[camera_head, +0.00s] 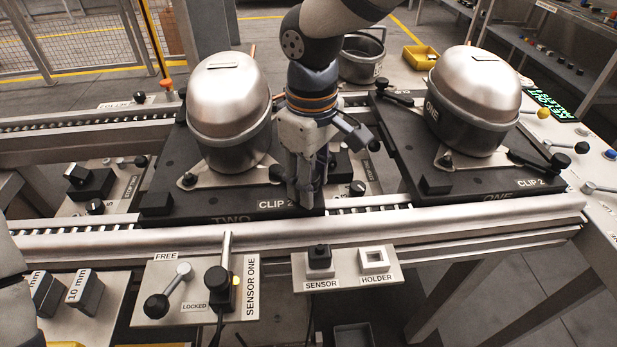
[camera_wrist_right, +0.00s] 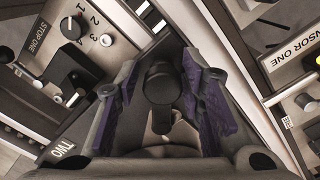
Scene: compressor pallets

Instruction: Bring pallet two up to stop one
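Pallet two (camera_head: 160,190), a dark plate marked TWO and CLIP 2, lies on the roller conveyor at left, carrying a silver-domed compressor (camera_head: 228,100). Pallet one (camera_head: 465,182) with a similar compressor (camera_head: 475,100) is farther right. Stop one's panel (camera_head: 368,172) shows between them, partly hidden by my right arm; its numbered dial (camera_wrist_right: 71,27) shows in the wrist view. My right gripper (camera_head: 307,195) points down at pallet two's front right corner. In the wrist view its purple-padded fingers stand apart around a black knob (camera_wrist_right: 160,85), with gaps visible. My left gripper is out of view.
The sensor one panel (camera_head: 190,300) with levers stands before the front rail (camera_head: 290,238). A sensor and holder plate (camera_head: 345,268) is to its right. Black 10 mm blocks (camera_head: 85,292) lie at lower left. Clear rail separates the pallets.

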